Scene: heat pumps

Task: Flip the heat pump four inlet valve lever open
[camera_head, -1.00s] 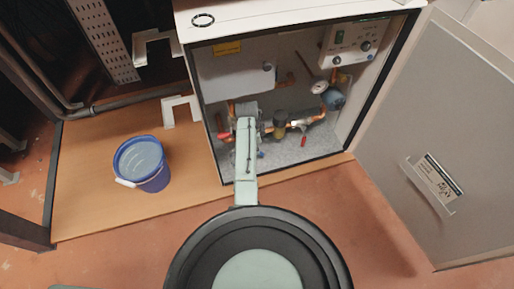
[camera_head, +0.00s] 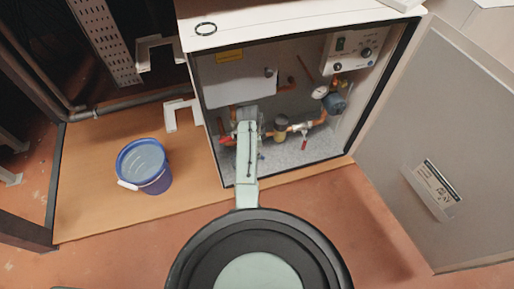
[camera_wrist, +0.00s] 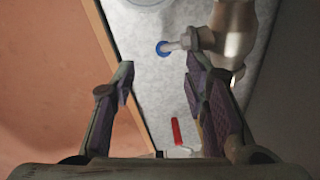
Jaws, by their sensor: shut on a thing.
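The open heat pump cabinet (camera_head: 205,100) holds copper pipes and valves. One red valve lever (camera_head: 226,141) shows just left of my arm, and another red lever (camera_head: 304,144) hangs farther right. In the head view my arm hides my gripper. The contact itself is not clear.
The cabinet door (camera_head: 430,140) stands open at the right. A blue bucket (camera_head: 144,167) stands on the wooden board (camera_head: 95,200) at the left. A gauge (camera_head: 320,92) and a control box (camera_head: 352,47) sit inside the cabinet. The reddish floor in front is clear.

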